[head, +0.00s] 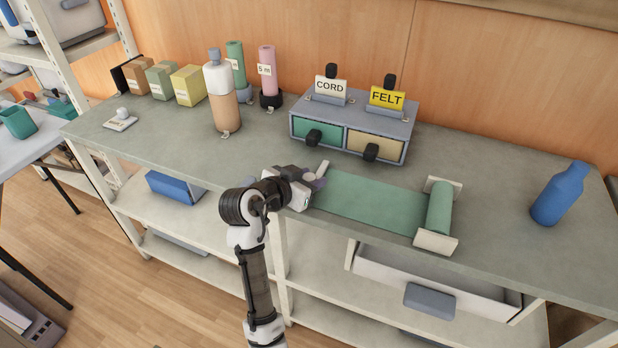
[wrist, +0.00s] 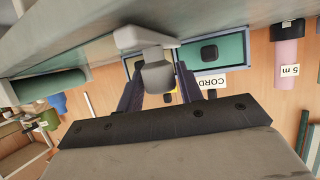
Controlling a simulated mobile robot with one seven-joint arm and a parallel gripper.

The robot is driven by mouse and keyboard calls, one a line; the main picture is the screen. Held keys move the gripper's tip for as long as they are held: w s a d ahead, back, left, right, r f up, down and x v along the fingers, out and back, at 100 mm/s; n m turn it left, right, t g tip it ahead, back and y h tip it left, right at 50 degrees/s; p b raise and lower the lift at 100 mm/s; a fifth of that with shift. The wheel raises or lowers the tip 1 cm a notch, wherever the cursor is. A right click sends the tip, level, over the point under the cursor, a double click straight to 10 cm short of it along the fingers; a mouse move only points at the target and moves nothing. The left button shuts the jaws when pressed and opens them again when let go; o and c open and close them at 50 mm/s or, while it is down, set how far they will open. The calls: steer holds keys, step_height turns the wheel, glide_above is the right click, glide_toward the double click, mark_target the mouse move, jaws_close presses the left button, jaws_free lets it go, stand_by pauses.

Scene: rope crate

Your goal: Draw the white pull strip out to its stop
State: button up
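A green sheet (head: 370,201) lies drawn out leftward over the bench from a green roll (head: 439,207) between two pale end plates. The white pull strip (head: 323,170) is at the sheet's left end. Its far end shows past my gripper (head: 315,183), which covers the rest. In the wrist view, the strip's pale bar (wrist: 142,37) and its blocky grip (wrist: 158,76) show, with the dark fingers of my gripper (wrist: 160,80) close on both sides of the grip. My gripper appears shut on it. The roll also shows at the left of the wrist view (wrist: 48,85).
A grey drawer box (head: 352,113) with CORD and FELT signs stands behind the sheet. A tan bottle (head: 224,108) stands to the left, a blue bottle (head: 560,195) at right. An open drawer (head: 440,287) juts out below.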

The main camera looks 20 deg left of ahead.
jaws_close()
steer(key=shift+a+b, duration=0.4)
steer(key=shift+a, duration=1.85)
steer(key=shift+o, duration=2.1)
jaws_free()
steer(key=b+v, duration=0.1)
steer(key=v, duration=1.2)
steer(key=shift+s+b, duration=0.35)
steer(key=shift+b, duration=0.05)
steer(key=shift+r, duration=0.1)
